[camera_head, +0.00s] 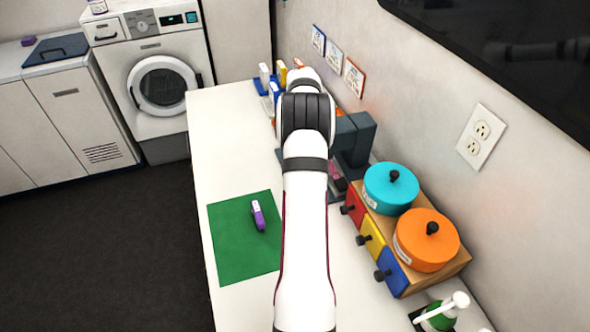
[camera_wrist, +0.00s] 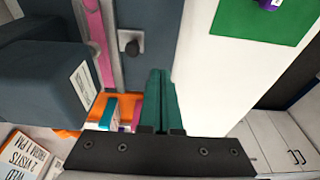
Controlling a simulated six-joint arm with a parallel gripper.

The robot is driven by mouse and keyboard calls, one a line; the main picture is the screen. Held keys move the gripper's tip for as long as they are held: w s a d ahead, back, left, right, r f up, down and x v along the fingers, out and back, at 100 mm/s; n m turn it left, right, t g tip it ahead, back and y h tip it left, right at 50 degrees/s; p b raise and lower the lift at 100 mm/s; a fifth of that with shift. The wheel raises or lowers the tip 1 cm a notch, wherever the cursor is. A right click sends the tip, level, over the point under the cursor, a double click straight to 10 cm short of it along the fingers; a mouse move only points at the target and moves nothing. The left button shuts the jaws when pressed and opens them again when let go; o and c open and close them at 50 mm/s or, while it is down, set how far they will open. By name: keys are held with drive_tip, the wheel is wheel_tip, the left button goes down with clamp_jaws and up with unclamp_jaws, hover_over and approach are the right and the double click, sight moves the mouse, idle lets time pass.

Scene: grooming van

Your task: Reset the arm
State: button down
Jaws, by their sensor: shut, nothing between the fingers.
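My arm (camera_head: 305,230) reaches forward over the white counter (camera_head: 232,130) in the head view, with its gripper end hidden behind the arm's far joints. In the wrist view my gripper (camera_wrist: 161,75) shows two dark green fingers pressed together with nothing between them. The fingers appear beside a dark grey machine (camera_wrist: 45,85), which also stands right of my arm in the head view (camera_head: 356,138). An orange thing (camera_wrist: 98,106) and a teal-topped thing (camera_wrist: 108,112) show near the finger bases; I cannot tell whether they touch.
A green mat (camera_head: 230,245) bearing a purple item (camera_head: 258,216) lies left of my arm. To the right, teal (camera_head: 388,192) and orange (camera_head: 424,246) canisters stand on a small drawer unit (camera_head: 450,262), near a green pump bottle (camera_head: 440,318). The counter's left strip is clear.

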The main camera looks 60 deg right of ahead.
drive_tip(key=shift+r, duration=0.3)
drive_tip(key=w+a+r+n+y, duration=0.1)
drive_tip(key=w+a+r, duration=0.3)
drive_tip(key=a, duration=0.4)
drive_tip(key=w+a+r, duration=0.4)
drive_tip(key=a+r, duration=0.1)
drive_tip(key=a, duration=0.4)
drive_tip(key=s+a+r+n+y, duration=0.1)
drive_tip(key=a+r, duration=0.1)
drive_tip(key=a, duration=0.6)
drive_tip(key=s+a+r, duration=0.1)
drive_tip(key=a+r, duration=0.1)
drive_tip(key=a, duration=0.6)
drive_tip(key=s+a+f+n+g+y, duration=0.1)
drive_tip(key=s+a, duration=1.8)
drive_tip(key=a, duration=0.1)
drive_tip(key=shift+f+g, duration=0.4)
drive_tip(key=shift+w, duration=0.1)
